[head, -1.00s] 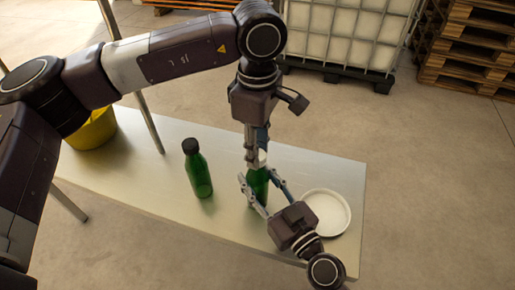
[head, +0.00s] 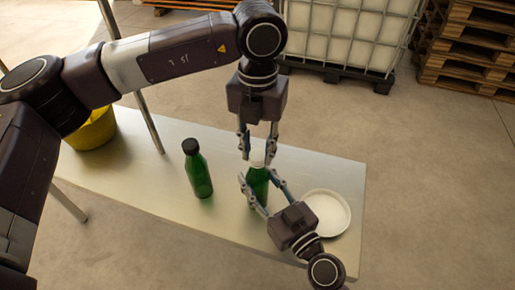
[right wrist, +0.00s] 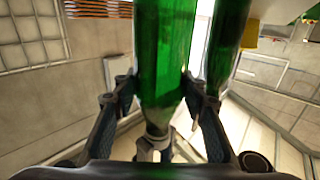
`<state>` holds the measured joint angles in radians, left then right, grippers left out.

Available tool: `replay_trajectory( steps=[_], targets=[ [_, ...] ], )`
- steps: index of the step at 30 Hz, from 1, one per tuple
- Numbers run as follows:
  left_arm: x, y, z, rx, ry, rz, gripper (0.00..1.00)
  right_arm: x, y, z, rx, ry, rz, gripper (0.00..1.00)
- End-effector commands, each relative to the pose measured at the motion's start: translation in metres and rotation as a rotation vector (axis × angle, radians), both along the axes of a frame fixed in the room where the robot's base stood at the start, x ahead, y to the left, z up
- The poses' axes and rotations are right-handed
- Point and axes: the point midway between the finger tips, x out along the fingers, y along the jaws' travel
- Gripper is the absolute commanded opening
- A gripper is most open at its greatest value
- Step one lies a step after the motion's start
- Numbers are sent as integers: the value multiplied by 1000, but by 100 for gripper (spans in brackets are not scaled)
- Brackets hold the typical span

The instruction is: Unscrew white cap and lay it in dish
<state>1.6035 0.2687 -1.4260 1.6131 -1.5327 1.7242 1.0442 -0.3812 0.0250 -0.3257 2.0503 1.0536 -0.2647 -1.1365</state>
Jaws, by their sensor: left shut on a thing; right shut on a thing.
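A green bottle (head: 258,188) with a white cap (head: 257,158) stands upright on the table. My right gripper (head: 257,176) is shut around the bottle's body from the front. The right wrist view shows the green body (right wrist: 165,55) between its fingers. My left gripper (head: 258,153) points down from above and is shut on the white cap, with one finger on each side. The cap sits at the top of the bottle; its fingers partly hide it. The white round dish (head: 328,212) lies to the right of the bottle and looks empty.
A second green bottle (head: 198,176) with a dark cap stands upright to the left. A yellow bucket (head: 92,132) is at the table's left end. The table (head: 150,190) is bare between. A caged white tank (head: 350,35) and pallets (head: 470,50) stand behind on the floor.

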Motion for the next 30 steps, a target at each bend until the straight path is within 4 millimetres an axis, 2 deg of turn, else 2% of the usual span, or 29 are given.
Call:
replay_trajectory(
  steps=[18, 23, 30],
  targets=[
    [0, 0, 1, 0, -2, 1014, 0, 0, 0, 0, -1, -1, 0, 0],
    [1, 0, 1, 0, -3, 1170, 0, 0, 0, 0, -1, -1, 0, 0],
    [1, 0, 1, -1, -2, 1176, 0, 0, 0, 0, 0, 0, 0, 0]
  ],
)
